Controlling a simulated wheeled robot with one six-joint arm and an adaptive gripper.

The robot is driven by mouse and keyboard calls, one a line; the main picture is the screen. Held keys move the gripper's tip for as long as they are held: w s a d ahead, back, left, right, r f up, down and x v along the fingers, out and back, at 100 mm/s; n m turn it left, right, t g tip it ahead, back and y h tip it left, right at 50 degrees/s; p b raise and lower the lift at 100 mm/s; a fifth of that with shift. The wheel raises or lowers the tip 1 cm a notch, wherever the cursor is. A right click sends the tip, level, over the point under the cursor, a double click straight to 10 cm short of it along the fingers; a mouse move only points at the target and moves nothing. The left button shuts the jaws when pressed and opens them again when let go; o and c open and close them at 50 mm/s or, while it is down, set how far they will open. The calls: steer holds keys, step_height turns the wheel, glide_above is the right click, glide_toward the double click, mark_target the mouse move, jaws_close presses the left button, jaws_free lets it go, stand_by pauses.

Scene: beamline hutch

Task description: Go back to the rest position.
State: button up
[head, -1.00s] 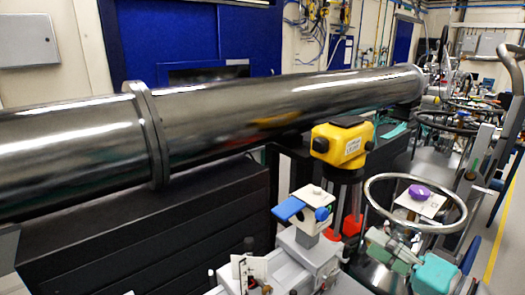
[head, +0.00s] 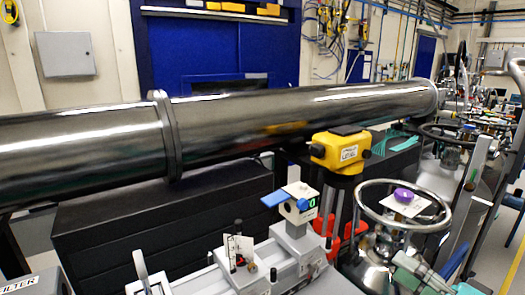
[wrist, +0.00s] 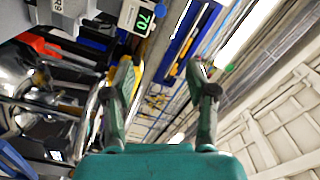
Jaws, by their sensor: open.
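My gripper (wrist: 160,68) shows in the wrist view with its two fingers spread apart and nothing between them. Its teal body fills the bottom middle of that view. The view is turned on its side, with ceiling lights and beams to the right and the bench gear to the left. No object is held.
A long dark metal pipe (head: 290,112) crosses the head view. A yellow instrument (head: 340,150) stands before it, beside a round metal handwheel (head: 370,222). A rail bench (head: 245,270) with small mounts lies at the bottom. A grey wall box (head: 64,54) hangs at the left.

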steer(key=s+a+f+m+h, duration=0.2)
steer(key=s+f+h, duration=0.25)
steer(key=f, duration=0.75)
steer(key=s+a+f+m+h, duration=0.2)
steer(key=s+f+h, duration=0.3)
steer(key=f, duration=0.7)
steer(key=s+a+f+n, duration=0.1)
steer(key=s+n, duration=0.4)
steer(key=s, duration=0.8)
steer(key=s+a+f+n, duration=0.1)
steer(key=s+n, duration=0.4)
steer(key=s, duration=0.8)
steer(key=shift+s+a+f, duration=0.3)
steer(key=shift+s+a, duration=0.1)
steer(key=shift+a, duration=0.4)
steer(key=shift+h, duration=0.25)
